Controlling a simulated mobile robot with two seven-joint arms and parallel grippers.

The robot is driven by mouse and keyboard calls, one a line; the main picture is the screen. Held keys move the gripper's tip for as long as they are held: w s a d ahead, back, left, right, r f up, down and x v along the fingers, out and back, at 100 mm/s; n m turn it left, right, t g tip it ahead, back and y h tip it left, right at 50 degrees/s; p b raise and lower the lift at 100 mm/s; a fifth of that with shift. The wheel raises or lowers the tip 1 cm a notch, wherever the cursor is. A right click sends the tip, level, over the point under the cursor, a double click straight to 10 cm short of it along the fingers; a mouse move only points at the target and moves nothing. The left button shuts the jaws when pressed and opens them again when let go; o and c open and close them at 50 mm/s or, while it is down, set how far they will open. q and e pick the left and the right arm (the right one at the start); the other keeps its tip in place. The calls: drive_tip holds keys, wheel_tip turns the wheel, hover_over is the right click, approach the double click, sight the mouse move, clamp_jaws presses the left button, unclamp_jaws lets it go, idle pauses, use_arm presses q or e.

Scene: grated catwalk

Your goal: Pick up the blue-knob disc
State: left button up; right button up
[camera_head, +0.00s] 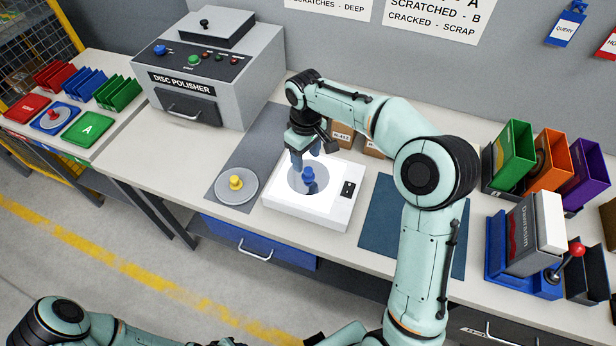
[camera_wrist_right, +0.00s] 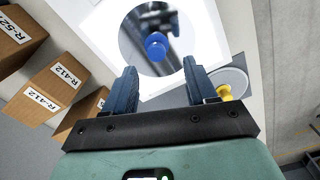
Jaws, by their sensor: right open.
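The blue-knob disc (camera_head: 309,180) lies on a lit white light box (camera_head: 330,212) on the bench. In the right wrist view its blue knob (camera_wrist_right: 156,45) stands at the middle of a shiny, mirror-like disc. My right gripper (camera_head: 306,156) is above the light box, just behind and above the knob. In the wrist view its two fingers (camera_wrist_right: 160,80) are apart with nothing between them, and the knob is beyond the fingertips. My left arm shows at the bottom left, but its gripper is not clearly visible.
A yellow-knob disc (camera_head: 236,184) lies on a grey mat just left of the light box. A disc polisher (camera_head: 210,75) stands behind left. Cardboard boxes (camera_wrist_right: 60,78) sit behind the light box. A dark blue mat (camera_head: 385,225) to the right is bare.

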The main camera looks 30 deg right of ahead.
sight(308, 170)
drive_tip(key=f, duration=0.4)
drive_tip(key=shift+s+d+f, duration=0.1)
drive_tip(key=shift+d+f, duration=0.15)
drive_tip(key=shift+f, duration=0.1)
drive_tip(key=c, duration=1.1)
clamp_jaws()
drive_tip(key=shift+r, duration=0.2)
